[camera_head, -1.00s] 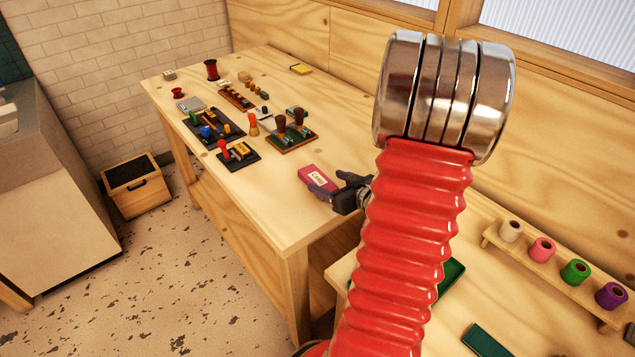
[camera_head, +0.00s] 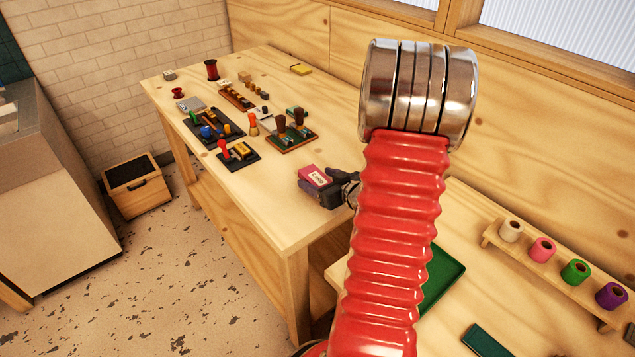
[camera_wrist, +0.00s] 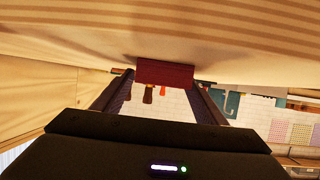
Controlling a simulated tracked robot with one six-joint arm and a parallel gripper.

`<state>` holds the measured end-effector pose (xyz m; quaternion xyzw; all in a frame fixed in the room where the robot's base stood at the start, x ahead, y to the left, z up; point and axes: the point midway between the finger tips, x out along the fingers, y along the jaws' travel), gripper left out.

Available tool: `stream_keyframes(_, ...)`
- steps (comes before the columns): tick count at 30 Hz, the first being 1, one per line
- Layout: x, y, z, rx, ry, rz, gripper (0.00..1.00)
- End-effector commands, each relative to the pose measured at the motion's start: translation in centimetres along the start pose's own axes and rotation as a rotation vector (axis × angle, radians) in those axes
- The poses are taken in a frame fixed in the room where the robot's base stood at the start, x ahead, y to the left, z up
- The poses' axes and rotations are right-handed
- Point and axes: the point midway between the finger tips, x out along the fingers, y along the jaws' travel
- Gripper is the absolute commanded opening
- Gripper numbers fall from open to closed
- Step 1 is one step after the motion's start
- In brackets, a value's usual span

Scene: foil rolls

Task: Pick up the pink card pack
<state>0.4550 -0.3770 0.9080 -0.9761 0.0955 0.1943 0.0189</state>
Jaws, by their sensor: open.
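The pink card pack (camera_head: 315,175) lies on the wooden table near its right front part, with a white label on top. My gripper (camera_head: 319,182) is open at the pack, its dark fingers reaching along the pack's sides. In the wrist view the pack's end shows as a dark red block (camera_wrist: 165,73) between the two finger tips (camera_wrist: 163,80). I cannot tell whether either finger touches it. Part of the pack is hidden by the near finger in the head view.
Dark trays with small tools and a green board with brown-handled stamps (camera_head: 291,133) stand left of the pack. A rack of coloured rolls (camera_head: 559,258) and a green tray (camera_head: 444,275) are on the right bench. The table's front strip is clear.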

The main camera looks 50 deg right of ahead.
Motion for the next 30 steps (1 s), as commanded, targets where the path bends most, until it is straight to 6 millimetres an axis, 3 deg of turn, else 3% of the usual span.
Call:
stream_keyframes(5,-0.01,0.00,0.00,0.000,0.000,0.000,0.65)
stream_keyframes(25,-0.02,-0.01,0.00,0.000,0.000,0.000,0.18)
stream_keyframes(30,-0.02,0.00,-0.03,0.000,0.001,0.000,0.18)
